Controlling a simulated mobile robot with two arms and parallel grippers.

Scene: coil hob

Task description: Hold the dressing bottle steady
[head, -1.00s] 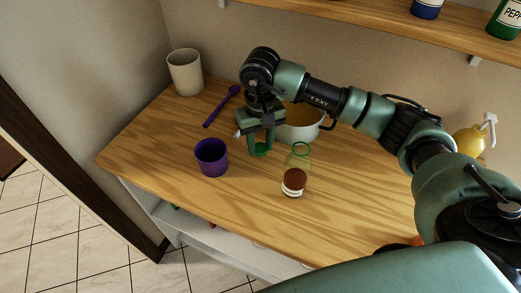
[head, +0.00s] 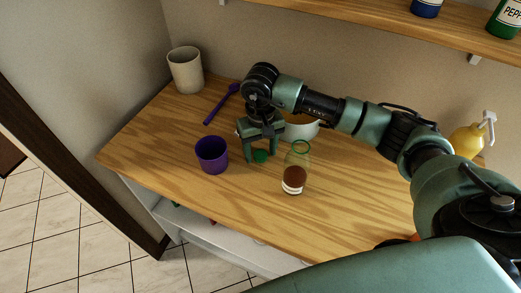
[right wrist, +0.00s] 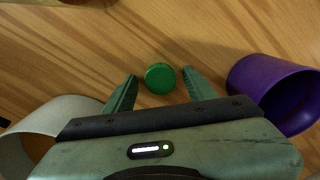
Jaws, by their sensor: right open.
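The dressing bottle (head: 295,178) stands upright and uncapped on the wooden counter, clear glass with brown dressing low inside and a green ring at its mouth. A round green cap (head: 261,156) lies on the counter to its left. My right gripper (head: 264,157) is open, pointing down, with its fingers on either side of the cap. In the right wrist view the cap (right wrist: 160,78) lies between the parted fingertips (right wrist: 160,76), with gaps on both sides. The right gripper is not on the bottle. My left gripper is not in view.
A purple cup (head: 211,156) stands left of the gripper, and a purple spoon (head: 220,106) lies behind it. A pale pot (head: 304,131) is partly hidden behind my right arm. A beige cup (head: 186,71) and a yellow pump bottle (head: 467,141) stand farther off.

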